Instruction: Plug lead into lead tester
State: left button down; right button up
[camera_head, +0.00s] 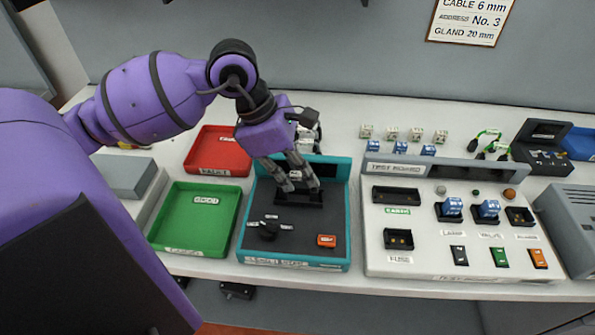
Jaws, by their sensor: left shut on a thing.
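My left gripper (301,187) reaches down into the teal-walled station (343,212), its fingers around a small part over a dark fixture (292,197). The fingers mostly hide this part, so I cannot tell what it is. Green leads (488,139) lie at the back right, apart from the gripper. Beside them stands a dark box with a raised back panel (543,131); it may be the lead tester, but its label is too small to read. My right gripper is not in view.
A red tray (229,171) and a green tray (177,231) stand left of the station. A white test board (450,269) with sockets, blue parts and switches stands to the right. A grey box (575,218) is at the right edge. Small cubes (416,134) line the back.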

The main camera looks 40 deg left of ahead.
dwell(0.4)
pick_arm(q)
jog(key=c, duration=1.7)
grip_release()
jog(key=shift+c, duration=0.2)
jog(key=shift+o, duration=0.5)
jog(key=o, duration=0.3)
jog(key=shift+r, duration=0.1)
jog(key=shift+r+p, duration=1.3)
jog(key=shift+r, duration=2.05)
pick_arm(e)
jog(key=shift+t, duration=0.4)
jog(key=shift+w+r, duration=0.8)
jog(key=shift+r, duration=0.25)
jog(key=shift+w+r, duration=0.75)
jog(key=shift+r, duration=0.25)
